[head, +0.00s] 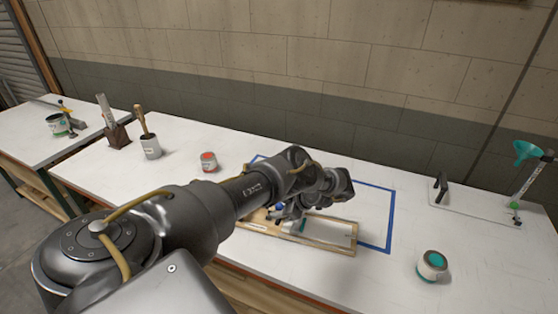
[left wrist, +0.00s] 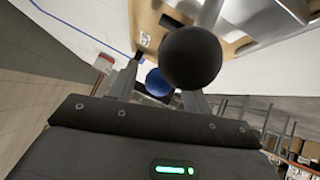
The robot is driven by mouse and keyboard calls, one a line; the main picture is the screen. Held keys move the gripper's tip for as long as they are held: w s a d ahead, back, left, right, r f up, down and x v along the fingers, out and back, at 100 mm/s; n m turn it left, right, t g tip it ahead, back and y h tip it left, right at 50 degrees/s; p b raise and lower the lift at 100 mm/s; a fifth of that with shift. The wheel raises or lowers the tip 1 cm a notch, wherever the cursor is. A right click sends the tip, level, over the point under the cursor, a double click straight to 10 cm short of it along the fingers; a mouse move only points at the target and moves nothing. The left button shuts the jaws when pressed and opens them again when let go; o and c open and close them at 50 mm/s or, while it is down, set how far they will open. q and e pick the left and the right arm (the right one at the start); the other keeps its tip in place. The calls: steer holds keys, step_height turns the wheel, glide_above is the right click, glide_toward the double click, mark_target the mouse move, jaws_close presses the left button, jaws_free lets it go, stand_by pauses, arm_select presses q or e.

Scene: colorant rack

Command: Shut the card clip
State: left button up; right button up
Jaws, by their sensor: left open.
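A wooden board (head: 343,248) with a pale grey card or plate (head: 325,229) on it lies on the white table. The card clip cannot be made out for sure, as my left gripper and arm cover the board's left part. My left gripper (head: 289,214) is open, low over that part. In the left wrist view, a blue ball knob (left wrist: 158,82) shows between the open fingers (left wrist: 160,88), and a black ball knob (left wrist: 191,57) on a grey bar looms closer to the camera. I cannot tell whether the fingers touch either knob. My right gripper is out of view.
A blue tape outline (head: 389,222) surrounds the board area. A stand with a teal funnel (head: 525,150) is at the far right.

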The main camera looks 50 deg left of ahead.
arm_select(q)
steer(key=v, duration=0.8)
steer(key=shift+w, duration=0.1)
steer(key=shift+d+r+p, duration=0.4)
steer(key=shift+r+p, duration=0.3)
steer(key=shift+p, duration=0.4)
steer(key=shift+w+d+r+p, duration=0.15)
steer(key=shift+d+r+p, duration=0.1)
steer(key=shift+d+p, duration=0.4)
